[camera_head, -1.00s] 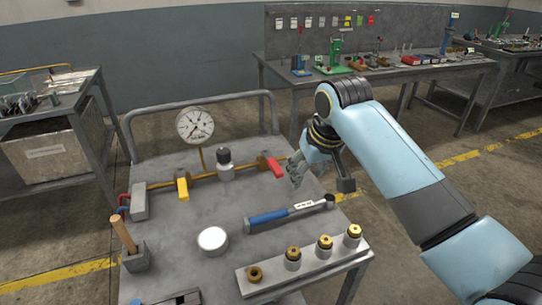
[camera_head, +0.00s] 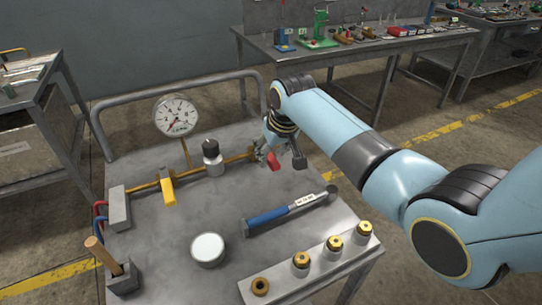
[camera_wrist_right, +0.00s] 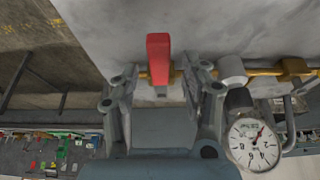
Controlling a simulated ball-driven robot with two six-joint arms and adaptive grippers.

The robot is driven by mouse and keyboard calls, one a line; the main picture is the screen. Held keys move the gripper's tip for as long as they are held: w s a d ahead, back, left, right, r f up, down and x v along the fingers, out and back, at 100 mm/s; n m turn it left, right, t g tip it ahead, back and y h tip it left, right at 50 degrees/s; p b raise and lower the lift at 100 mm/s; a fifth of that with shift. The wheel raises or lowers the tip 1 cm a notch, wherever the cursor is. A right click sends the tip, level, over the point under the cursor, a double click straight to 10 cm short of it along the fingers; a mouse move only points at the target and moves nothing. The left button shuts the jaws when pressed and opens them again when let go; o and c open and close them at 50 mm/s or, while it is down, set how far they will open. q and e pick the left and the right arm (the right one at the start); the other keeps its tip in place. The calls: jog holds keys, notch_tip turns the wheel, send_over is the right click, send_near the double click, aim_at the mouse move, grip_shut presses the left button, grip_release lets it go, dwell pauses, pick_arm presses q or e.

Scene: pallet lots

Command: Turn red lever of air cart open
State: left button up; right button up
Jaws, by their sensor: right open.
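The air cart (camera_head: 180,243) is a grey metal table with a brass pipe along its back. The red lever (camera_head: 273,161) sits at the right end of the pipe and points toward the front of the cart, across the pipe. My right gripper (camera_head: 262,150) is at this lever. In the right wrist view the red lever (camera_wrist_right: 158,55) stands between the open fingers (camera_wrist_right: 155,88), with gaps on both sides. A yellow lever (camera_head: 168,191) sits farther left on the pipe, also across it. My left gripper is not in view.
A pressure gauge (camera_head: 176,116) and a grey valve body (camera_head: 212,157) stand left of my right gripper. A blue-handled torque wrench (camera_head: 285,212), a white round lid (camera_head: 208,249) and a rack with brass fittings (camera_head: 318,262) lie in front. A wooden-handled tool stands at front left.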

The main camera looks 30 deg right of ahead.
jog(key=shift+x, duration=0.85)
jog(key=c, duration=0.5)
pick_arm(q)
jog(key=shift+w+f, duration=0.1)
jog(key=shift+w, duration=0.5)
pick_arm(e)
grip_shut()
